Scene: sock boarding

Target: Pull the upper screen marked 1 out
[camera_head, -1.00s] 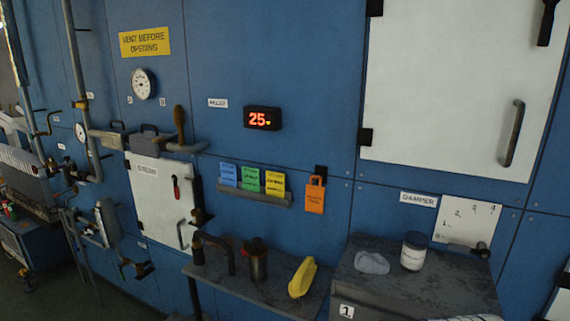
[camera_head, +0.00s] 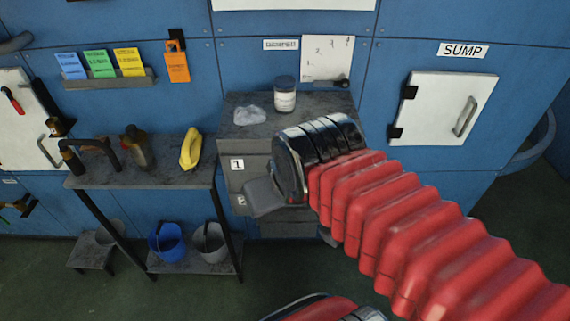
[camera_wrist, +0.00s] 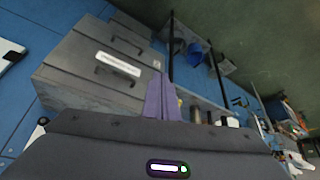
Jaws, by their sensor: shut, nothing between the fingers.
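The upper screen (camera_head: 258,162) is the top grey drawer-like front of a grey cabinet below the damper, with a white label reading 1 (camera_head: 237,164) at its left end. My wrist hides its right part and its handle in the head view. My gripper (camera_head: 258,198) is in front of the cabinet, over the lower front. In the wrist view the closed purple fingers (camera_wrist: 160,97) are empty and stand in front of the cabinet fronts (camera_wrist: 75,58), which carry dark handles. I cannot tell whether they touch anything.
A grey bench (camera_head: 150,176) with a yellow object (camera_head: 190,148) stands left of the cabinet, with buckets below. A jar (camera_head: 285,94) and a pale cloth (camera_head: 249,115) lie on the cabinet top. The sump door (camera_head: 442,108) is at right.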

